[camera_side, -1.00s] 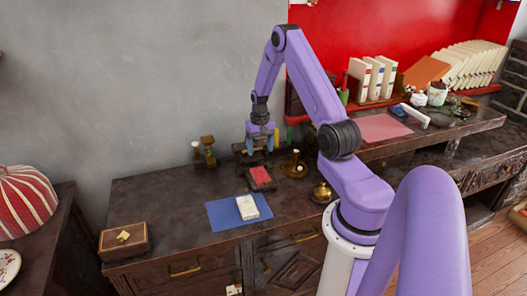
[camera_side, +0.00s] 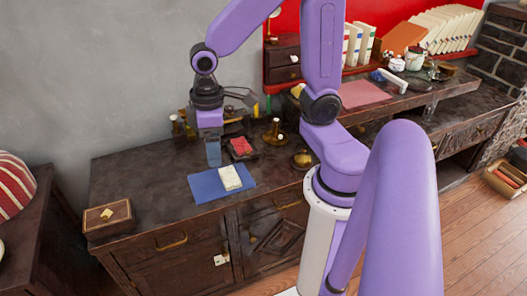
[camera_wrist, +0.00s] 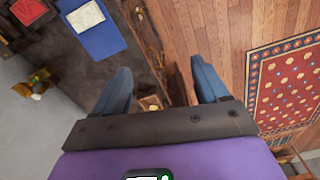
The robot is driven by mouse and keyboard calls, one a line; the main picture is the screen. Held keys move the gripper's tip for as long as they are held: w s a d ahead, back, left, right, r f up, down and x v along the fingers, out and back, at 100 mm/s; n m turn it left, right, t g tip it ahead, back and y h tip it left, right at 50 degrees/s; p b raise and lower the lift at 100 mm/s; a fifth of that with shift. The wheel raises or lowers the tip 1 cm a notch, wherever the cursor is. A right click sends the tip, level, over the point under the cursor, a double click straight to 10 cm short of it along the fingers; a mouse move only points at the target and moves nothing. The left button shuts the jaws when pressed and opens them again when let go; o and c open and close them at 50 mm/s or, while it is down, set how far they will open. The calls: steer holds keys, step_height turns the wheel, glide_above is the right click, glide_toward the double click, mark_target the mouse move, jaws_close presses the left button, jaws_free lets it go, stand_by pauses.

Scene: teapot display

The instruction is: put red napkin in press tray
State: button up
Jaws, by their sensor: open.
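The red napkin (camera_side: 240,146) lies on a small dark tray (camera_side: 252,156), apparently the press tray, near the back of the dark cabinet top. In the wrist view the red napkin (camera_wrist: 29,9) is at the top left corner, on the dark tray (camera_wrist: 45,17), partly cut off. My gripper (camera_side: 214,163) is open and empty, to the left of the tray and above the back of the blue mat. In the wrist view my gripper (camera_wrist: 160,72) shows its two blue fingers wide apart with nothing between them.
A folded white cloth (camera_side: 229,178) lies on the blue mat (camera_side: 205,187) in front of the tray. A brass candlestick (camera_side: 275,134) and a brass bell-like piece (camera_side: 302,159) stand to the right. A wooden box (camera_side: 107,217) sits at the left; the cabinet top between is clear.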

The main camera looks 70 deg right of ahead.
steer(key=s+a+r+n, duration=0.1)
steer(key=s+n, duration=0.5)
steer(key=s, duration=0.6)
steer(key=shift+s+r, duration=0.3)
steer(key=shift+r, duration=0.3)
steer(key=shift+a, duration=0.1)
